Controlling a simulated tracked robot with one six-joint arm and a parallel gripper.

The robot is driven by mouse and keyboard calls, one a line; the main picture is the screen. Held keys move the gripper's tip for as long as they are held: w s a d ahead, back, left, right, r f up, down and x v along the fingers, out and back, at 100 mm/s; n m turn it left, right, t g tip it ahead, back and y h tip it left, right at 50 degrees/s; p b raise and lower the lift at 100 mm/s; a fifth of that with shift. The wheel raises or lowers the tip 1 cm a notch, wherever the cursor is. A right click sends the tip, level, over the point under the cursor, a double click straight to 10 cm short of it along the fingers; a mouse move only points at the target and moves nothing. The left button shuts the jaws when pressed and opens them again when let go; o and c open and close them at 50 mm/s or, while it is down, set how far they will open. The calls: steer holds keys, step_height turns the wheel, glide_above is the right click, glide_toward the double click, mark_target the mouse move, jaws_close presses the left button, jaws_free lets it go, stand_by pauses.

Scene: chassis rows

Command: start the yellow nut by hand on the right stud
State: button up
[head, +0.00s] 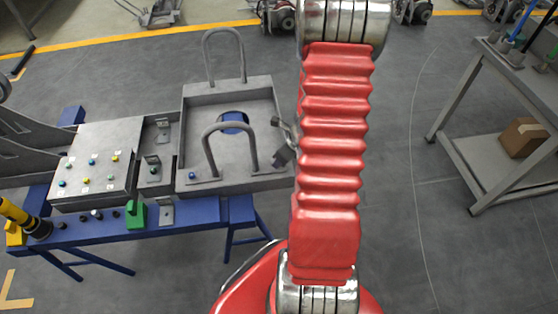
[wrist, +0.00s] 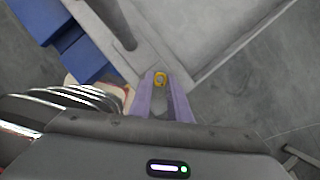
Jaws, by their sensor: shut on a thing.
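In the head view my gripper (head: 284,147) is beside the right wall of the grey chassis tray (head: 243,90), partly hidden by my red arm.
Two tall bent handles (head: 226,127) rise from the tray; one post (wrist: 117,25) is close to my gripper. Left are brackets (head: 152,166) and a panel (head: 103,150) with several coloured pieces. The blue bench (head: 195,211) carries a green block (head: 136,215). A cart (head: 500,75) stands right.

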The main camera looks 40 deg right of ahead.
steer(key=shift+a+m+h, duration=0.2)
steer(key=shift+m+h, duration=0.4)
steer(key=shift+m, duration=1)
steer(key=o, duration=1)
steer(key=shift+c, duration=0.2)
steer(key=shift+r, duration=0.15)
steer(key=v, duration=1.3)
steer(key=shift+s+r, duration=0.2)
